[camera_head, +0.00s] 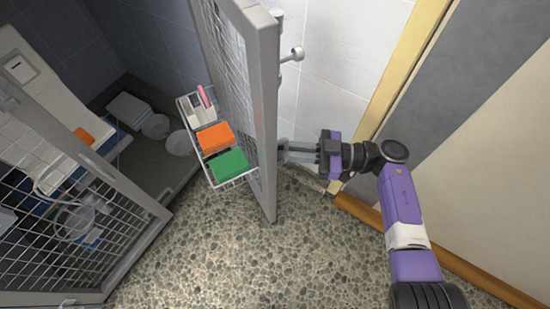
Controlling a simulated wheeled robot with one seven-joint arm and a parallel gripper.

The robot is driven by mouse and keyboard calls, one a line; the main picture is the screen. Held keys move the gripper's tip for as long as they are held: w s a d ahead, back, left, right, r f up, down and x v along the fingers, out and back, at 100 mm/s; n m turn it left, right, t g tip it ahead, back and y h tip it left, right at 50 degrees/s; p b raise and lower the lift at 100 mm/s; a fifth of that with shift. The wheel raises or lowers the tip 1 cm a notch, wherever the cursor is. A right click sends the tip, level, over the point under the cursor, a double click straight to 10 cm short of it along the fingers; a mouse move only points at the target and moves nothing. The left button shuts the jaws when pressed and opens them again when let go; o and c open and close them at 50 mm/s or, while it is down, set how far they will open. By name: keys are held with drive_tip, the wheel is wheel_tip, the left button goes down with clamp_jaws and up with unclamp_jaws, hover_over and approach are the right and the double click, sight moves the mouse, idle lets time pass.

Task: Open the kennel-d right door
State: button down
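A grey-framed mesh door (262,100) stands swung out from the kennel in the middle of the picture. I take it for the right door; no label shows. A knob-like handle (297,54) sticks out from its right face near the top. My gripper (287,151) is low on the right side of this door, pointing left, with its fingertips at or very near the door's face. Whether they touch it, and whether they are open or shut, I cannot tell. The gripper is well below the handle.
A wire basket (236,183) with an orange block (215,138) and a green block (229,165) hangs on the door's left side. Another mesh door (75,225) is at left. A tiled wall (345,45) and wooden skirting (480,279) bound the right. Pebbled floor (230,265) is clear.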

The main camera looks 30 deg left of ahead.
drive_tip(key=shift+w+d+f+b, duration=0.1)
drive_tip(key=shift+w+d+b, duration=0.3)
drive_tip(key=shift+w, duration=0.4)
drive_tip(key=shift+w+d+r+b, duration=0.1)
drive_tip(key=shift+w+d+b, duration=0.3)
drive_tip(key=shift+w, duration=0.4)
drive_tip(key=shift+w+d+f+b, duration=0.1)
drive_tip(key=shift+w+d+b, duration=0.15)
drive_tip(key=shift+w+b, duration=0.4)
drive_tip(key=shift+w, duration=0.15)
drive_tip(key=c, duration=1.8)
unclamp_jaws()
drive_tip(key=shift+r+p, duration=5.25)
drive_tip(key=shift+r, duration=4.9)
